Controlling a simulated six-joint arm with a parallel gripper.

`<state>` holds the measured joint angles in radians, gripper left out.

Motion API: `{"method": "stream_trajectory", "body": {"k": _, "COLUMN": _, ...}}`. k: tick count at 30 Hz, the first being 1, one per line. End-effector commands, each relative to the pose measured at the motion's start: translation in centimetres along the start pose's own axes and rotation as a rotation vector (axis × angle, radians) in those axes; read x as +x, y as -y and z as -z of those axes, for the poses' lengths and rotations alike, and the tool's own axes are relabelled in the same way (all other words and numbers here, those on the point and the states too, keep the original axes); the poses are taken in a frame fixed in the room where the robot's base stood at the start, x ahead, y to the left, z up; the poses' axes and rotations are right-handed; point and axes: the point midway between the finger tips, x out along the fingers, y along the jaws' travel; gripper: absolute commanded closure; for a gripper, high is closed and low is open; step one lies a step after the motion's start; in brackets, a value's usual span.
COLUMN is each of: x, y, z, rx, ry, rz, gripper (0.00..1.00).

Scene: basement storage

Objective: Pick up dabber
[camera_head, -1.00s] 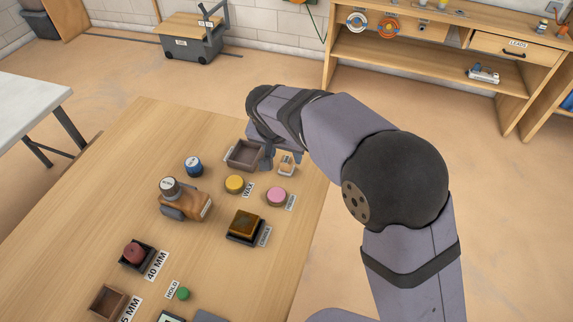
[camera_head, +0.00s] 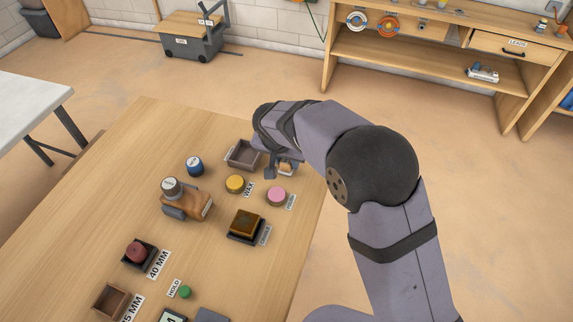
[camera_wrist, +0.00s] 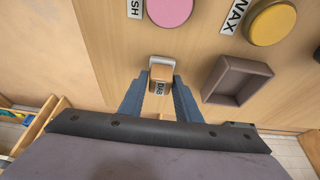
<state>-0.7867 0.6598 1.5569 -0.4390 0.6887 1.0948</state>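The dabber (camera_wrist: 161,74) is a small block with a pale top and tan body, with a label reading "DAB" on its near side. In the head view the dabber (camera_head: 286,168) is partly hidden by my gripper (camera_head: 277,171).
An empty brown tray (camera_head: 232,160) stands close to the left of my gripper. A yellow wax disc (camera_head: 235,184) and a pink disc (camera_head: 277,196) are nearby. A blue-capped jar (camera_head: 194,166) and a dark-framed amber block (camera_head: 246,224) stand farther off. The table's right edge is close.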

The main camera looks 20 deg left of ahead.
Motion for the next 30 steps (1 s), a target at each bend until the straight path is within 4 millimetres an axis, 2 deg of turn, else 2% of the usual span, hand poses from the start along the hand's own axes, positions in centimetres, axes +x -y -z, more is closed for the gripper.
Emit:
{"method": "stream_trajectory", "body": {"k": 11, "x": -0.6, "y": 0.0, "z": 0.3, "rx": 0.001, "ry": -0.002, "rz": 0.001, "gripper": 0.91}}
{"method": "stream_trajectory", "body": {"k": 17, "x": -2.9, "y": 0.1, "z": 1.3, "rx": 0.002, "ry": -0.004, "rz": 0.003, "gripper": 0.91}}
{"method": "stream_trajectory", "body": {"k": 24, "x": -6.7, "y": 0.1, "z": 2.8, "rx": 0.002, "ry": -0.003, "rz": 0.003, "gripper": 0.91}}
{"method": "stream_trajectory", "body": {"k": 30, "x": -8.7, "y": 0.1, "z": 3.7, "rx": 0.000, "ry": -0.002, "rz": 0.001, "gripper": 0.91}}
